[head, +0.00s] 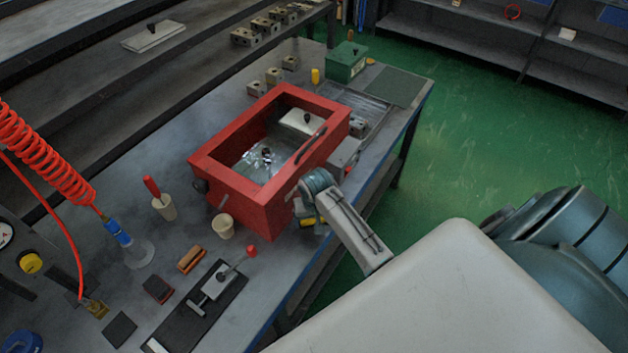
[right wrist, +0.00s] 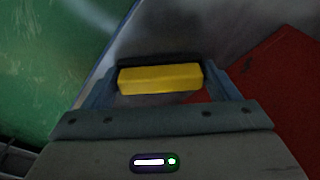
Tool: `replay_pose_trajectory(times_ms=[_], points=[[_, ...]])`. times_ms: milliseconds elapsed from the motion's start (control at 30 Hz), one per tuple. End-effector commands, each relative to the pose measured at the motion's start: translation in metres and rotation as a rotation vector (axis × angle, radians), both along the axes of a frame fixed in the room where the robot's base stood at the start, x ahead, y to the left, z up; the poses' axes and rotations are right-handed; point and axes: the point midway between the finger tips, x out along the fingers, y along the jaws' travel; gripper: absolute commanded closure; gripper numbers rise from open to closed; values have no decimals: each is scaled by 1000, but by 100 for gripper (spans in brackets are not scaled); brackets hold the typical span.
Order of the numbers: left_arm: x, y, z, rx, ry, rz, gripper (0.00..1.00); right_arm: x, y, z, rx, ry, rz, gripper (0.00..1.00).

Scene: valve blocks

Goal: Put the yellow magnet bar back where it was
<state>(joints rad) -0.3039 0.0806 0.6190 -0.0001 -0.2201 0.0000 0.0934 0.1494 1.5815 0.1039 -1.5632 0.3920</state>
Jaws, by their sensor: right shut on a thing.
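The yellow magnet bar (right wrist: 160,78) lies crosswise between the two fingers of my right gripper (right wrist: 162,88), which is shut on it. In the head view only a bit of the yellow bar (head: 307,223) shows under my right gripper (head: 304,216). The gripper is just right of the front corner of the red open box (head: 264,212), near the table's front edge. A dark strip runs along the bar's far side. I cannot tell whether the bar touches the table. My left gripper is not in view.
The red box also shows at the right in the right wrist view (right wrist: 275,95). A beige cup (head: 222,227), a brush (head: 191,259) and a toggle clamp (head: 216,287) stand left of the gripper. A green box (head: 346,62) is at the far end. Green floor lies beyond the table edge.

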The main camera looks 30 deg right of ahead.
Motion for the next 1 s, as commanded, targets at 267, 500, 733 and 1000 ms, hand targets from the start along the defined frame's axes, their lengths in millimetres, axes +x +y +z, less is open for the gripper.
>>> replay_pose_trajectory(times_ms=[267,500,733,1000], points=[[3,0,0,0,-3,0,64,0,0,-2,0,0,0,40],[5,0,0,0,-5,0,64,0,0,-2,0,0,0,0],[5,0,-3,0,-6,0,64,0,0,7,0,-2,0,0],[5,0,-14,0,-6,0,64,-6,3,59,-1,-6,0,0]])
